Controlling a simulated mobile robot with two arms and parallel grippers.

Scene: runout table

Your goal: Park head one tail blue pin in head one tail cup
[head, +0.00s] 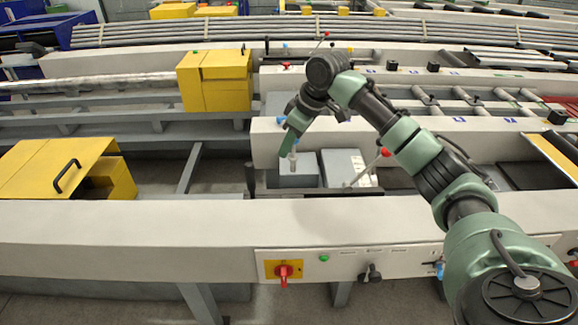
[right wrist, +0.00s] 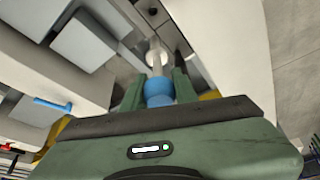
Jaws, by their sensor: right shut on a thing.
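My right gripper (head: 292,152) reaches over the front machine from the right, pointing down above the grey boxes. In the right wrist view its fingers (right wrist: 158,88) are shut on the blue pin (right wrist: 158,92). The pin has a blue collar between the fingers and a pale metal shaft reaching away from them. A pale end (head: 292,162) shows below the fingers in the head view. Beyond the shaft, a dark round part (right wrist: 149,8) shows in the right wrist view; I cannot tell whether it is the cup. My left gripper is not in view.
Two grey boxes (head: 347,163) sit behind the front beam (head: 180,235). A red-knobbed lever (head: 384,152) stands right of them, and a dark upright handle (head: 250,178) to their left. Yellow covers (head: 60,168) stand at left. Another blue piece (right wrist: 53,105) sticks out in the wrist view.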

